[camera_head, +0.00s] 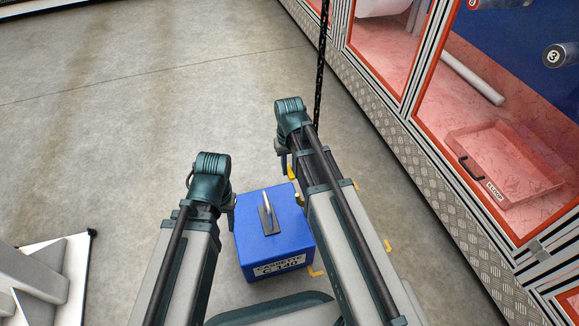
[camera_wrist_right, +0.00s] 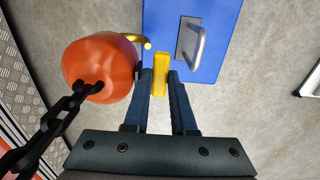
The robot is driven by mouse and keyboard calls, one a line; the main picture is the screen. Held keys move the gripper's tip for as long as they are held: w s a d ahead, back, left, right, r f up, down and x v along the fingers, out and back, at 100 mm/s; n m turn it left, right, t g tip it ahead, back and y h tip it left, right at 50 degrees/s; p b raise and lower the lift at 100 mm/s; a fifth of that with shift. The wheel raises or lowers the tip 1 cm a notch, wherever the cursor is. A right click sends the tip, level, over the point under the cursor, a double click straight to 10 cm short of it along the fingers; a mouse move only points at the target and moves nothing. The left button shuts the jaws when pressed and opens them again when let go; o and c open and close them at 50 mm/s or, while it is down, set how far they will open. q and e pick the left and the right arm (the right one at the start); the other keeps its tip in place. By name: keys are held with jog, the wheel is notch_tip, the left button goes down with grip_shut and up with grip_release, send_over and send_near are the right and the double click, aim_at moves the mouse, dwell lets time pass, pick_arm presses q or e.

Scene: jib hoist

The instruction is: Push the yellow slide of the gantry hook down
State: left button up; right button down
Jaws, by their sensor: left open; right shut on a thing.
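The gantry hook has a round orange body (camera_wrist_right: 98,62) hanging on a dark chain (camera_wrist_right: 50,128) in the right wrist view. A yellow curved hook piece (camera_wrist_right: 137,39) shows just beyond it. The yellow slide (camera_wrist_right: 160,68) stands between the fingers of my right gripper (camera_wrist_right: 159,78), which is shut on it. In the head view my right arm hides most of the hook, and only small yellow bits (camera_head: 291,172) show beside it. My left gripper (camera_head: 231,205) is open, largely hidden behind its wrist, near the left side of the blue box.
A blue box (camera_head: 262,243) with a metal handle (camera_head: 267,211) stands on the floor between my arms. The chain (camera_head: 320,70) rises past my right wrist. Framed glass cabinets (camera_head: 505,170) line the right. A white stand (camera_head: 62,270) is at the lower left. The floor behind is clear.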

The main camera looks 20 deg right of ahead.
aim_at(290, 170)
jog(key=shift+f, duration=0.1)
notch_tip(290, 170, down, 3)
jog(key=b, duration=0.3)
jog(key=shift+f, duration=0.1)
jog(key=c, duration=1)
grip_release()
notch_tip(290, 170, up, 14)
jog(key=p, duration=1.3)
jog(key=shift+p, duration=0.3)
